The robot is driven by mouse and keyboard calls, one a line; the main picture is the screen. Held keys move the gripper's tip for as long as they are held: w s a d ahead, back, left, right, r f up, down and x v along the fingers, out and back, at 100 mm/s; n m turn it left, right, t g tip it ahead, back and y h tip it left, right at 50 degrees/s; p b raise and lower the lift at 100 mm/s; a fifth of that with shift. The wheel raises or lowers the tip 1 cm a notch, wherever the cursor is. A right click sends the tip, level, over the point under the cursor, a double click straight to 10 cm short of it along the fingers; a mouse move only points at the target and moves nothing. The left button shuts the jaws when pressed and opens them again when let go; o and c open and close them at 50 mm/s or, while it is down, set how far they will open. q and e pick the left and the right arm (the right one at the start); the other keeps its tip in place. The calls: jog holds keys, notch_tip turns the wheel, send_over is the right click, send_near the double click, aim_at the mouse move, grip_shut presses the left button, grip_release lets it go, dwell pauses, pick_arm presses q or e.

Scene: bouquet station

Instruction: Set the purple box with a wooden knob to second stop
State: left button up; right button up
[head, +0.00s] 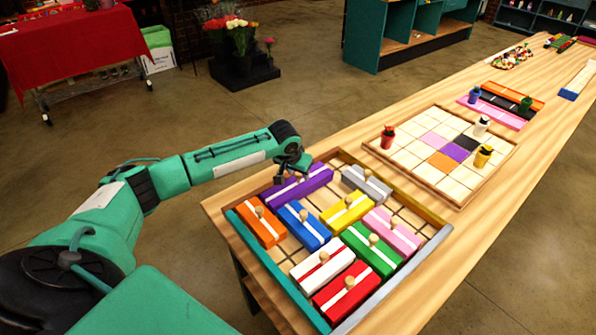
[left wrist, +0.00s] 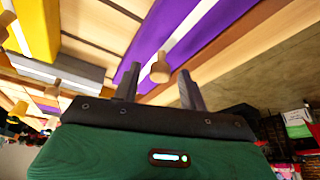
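The purple box (head: 305,184) with a white stripe and a wooden knob lies at the far left of the framed sliding-block tray (head: 436,240). In the left wrist view the purple box (left wrist: 205,38) runs diagonally, and its wooden knob (left wrist: 160,69) shows between my fingertips. My left gripper (head: 288,172) is over the purple box in the head view, partly covering it. The left wrist view shows my left gripper (left wrist: 157,82) open, its two fingers apart on either side of the knob. I cannot tell whether they touch it. My right gripper is not in view.
Orange (head: 259,222), blue (head: 304,225), yellow (head: 346,209), grey (head: 366,185), pink (head: 392,232), green (head: 371,250), white (head: 322,270) and red (head: 347,291) boxes crowd the tray. A tile board (head: 400,163) with small vases lies beyond. Bare table lies beside the tray's right edge.

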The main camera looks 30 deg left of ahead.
pick_arm(q)
jog(key=b+v, duration=0.2)
jog(key=v, duration=1.1)
jog(key=shift+r+b, duration=0.35)
jog(key=shift+r, duration=0.05)
jog(key=shift+r, duration=0.1)
